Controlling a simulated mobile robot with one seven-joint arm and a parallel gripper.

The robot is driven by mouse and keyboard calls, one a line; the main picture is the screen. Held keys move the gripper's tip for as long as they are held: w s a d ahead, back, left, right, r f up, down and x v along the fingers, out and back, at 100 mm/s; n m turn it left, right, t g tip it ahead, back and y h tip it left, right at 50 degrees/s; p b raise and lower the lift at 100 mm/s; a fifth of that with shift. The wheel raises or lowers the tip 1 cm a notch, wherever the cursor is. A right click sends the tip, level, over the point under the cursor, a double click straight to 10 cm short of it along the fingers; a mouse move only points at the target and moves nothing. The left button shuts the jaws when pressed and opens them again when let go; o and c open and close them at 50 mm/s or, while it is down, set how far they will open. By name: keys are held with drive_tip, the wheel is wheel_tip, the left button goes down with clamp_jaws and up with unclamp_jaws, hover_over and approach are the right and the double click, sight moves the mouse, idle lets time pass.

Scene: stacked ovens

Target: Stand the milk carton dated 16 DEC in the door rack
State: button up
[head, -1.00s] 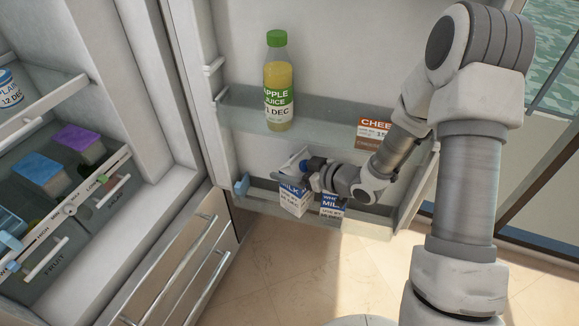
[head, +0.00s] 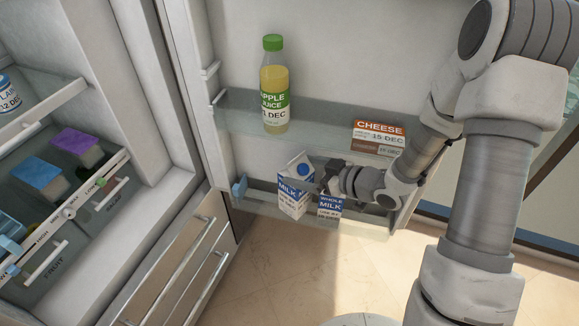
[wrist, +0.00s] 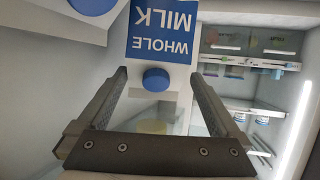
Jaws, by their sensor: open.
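Two white-and-blue milk cartons stand in the lower door rack (head: 262,208). The left carton (head: 292,204) is taller in view, with a blue cap. The right carton (head: 329,207) reads WHOLE MILK. Their date prints are too small to read, so I cannot tell which is 16 DEC. My gripper (head: 318,181) is open, just right of the left carton's top and above the right carton. In the wrist view, a WHOLE MILK carton (wrist: 162,38) appears inverted beyond the open fingers; part of another carton (wrist: 60,15) shows at upper left.
A juice bottle (head: 274,88) and a cheese pack (head: 379,135) stand on the upper door rack (head: 320,122). The open fridge body with drawers (head: 60,215) is at left. Tiled floor (head: 290,275) lies below the door.

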drive_tip(key=v, duration=0.5)
drive_tip(key=shift+s+d+r, duration=0.1)
drive_tip(key=shift+s+d, duration=0.05)
drive_tip(key=shift+d, duration=0.15)
drive_tip(key=shift+s+d+r, duration=0.1)
drive_tip(key=shift+s+d, duration=0.05)
drive_tip(key=shift+s, duration=0.05)
